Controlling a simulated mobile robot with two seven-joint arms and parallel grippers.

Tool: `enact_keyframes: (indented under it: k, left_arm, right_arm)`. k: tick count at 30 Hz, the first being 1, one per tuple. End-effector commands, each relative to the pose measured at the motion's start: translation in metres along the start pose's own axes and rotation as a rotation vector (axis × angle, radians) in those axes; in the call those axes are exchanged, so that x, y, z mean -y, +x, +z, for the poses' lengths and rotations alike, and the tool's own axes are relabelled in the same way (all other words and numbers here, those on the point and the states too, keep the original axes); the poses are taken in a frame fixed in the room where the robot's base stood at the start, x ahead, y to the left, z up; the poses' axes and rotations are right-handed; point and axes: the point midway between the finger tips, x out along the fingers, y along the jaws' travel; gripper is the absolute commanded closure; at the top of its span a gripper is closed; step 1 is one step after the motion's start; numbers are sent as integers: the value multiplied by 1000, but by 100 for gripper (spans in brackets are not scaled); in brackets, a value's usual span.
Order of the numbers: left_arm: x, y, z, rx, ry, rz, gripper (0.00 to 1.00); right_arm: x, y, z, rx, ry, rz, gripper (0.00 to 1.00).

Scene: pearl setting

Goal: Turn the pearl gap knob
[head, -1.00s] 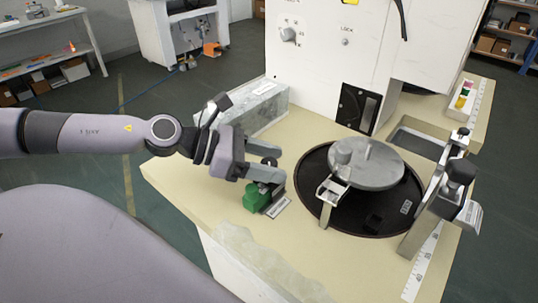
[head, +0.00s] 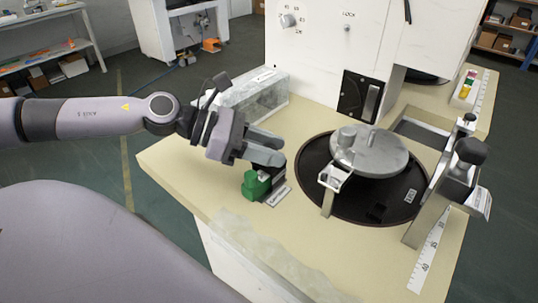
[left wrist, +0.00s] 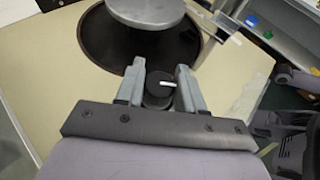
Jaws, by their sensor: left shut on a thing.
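The gap knob is a dark round knob with a white pointer mark (left wrist: 158,92), between the two grey fingers of my left gripper (left wrist: 160,76) in the left wrist view. The pointer mark lies sideways, toward the right finger. In the head view my left gripper (head: 272,153) reaches in from the left, above a green block (head: 256,187) on the bench top. The fingers largely hide the knob there. The gripper is shut on the knob. A small label plate (head: 279,197) lies beside the green block. My right gripper is not in view.
A grey metal disc (head: 375,155) stands over a dark round recess (head: 345,200) to the right. A bracket with a black knob (head: 468,155) is at the far right. A clear box (head: 255,92) sits behind my gripper. The bench's front left is clear.

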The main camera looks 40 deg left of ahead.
Motion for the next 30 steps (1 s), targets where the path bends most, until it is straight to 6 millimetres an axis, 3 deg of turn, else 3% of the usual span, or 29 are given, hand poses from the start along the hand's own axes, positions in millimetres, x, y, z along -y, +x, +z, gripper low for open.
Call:
enact_keyframes:
  k: [1, 6, 30]
  left_arm:
    - [-1, 3, -6, 3, 12, -18, 93]
    - [-2, 3, -5, 5, 52, -110, 93]
    - [-1, 1, 2, 7, 281, -667, 93]
  right_arm:
    - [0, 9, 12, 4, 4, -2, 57]
    - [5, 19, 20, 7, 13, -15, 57]
    - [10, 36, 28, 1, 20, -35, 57]
